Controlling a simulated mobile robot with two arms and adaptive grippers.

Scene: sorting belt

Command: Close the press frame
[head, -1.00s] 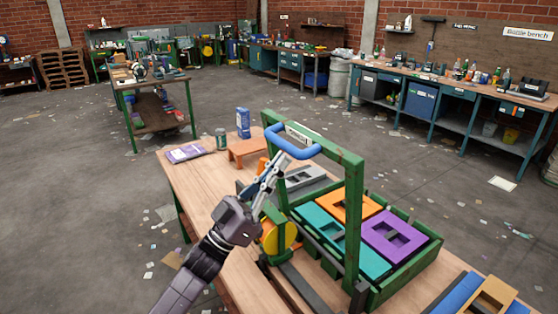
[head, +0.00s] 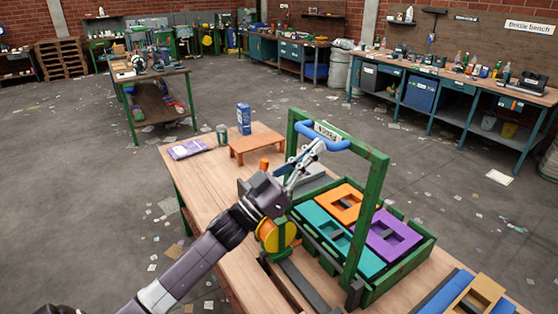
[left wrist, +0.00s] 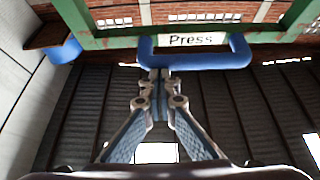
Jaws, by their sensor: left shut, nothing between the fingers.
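The press frame is a green hoop (head: 372,215) standing raised over a green tray (head: 400,272). It leans towards the tray side. Its blue handle (head: 306,142) sits on the top bar beside a "Press" label; the handle also shows in the left wrist view (left wrist: 205,62). My left gripper (head: 317,146) is shut and empty, its fingertips at the handle. In the left wrist view the fingertips (left wrist: 160,75) meet the handle's lower edge; I cannot tell whether they touch. The tray holds teal (head: 350,250), orange (head: 342,203) and purple (head: 393,235) blocks. My right gripper is not in view.
A yellow wheel (head: 277,236) sits beside the frame's base, close under my left arm. An orange stand (head: 256,142), a blue carton (head: 243,118) and a can (head: 221,134) are at the table's far end. Blue and tan pieces (head: 475,297) lie at the near right.

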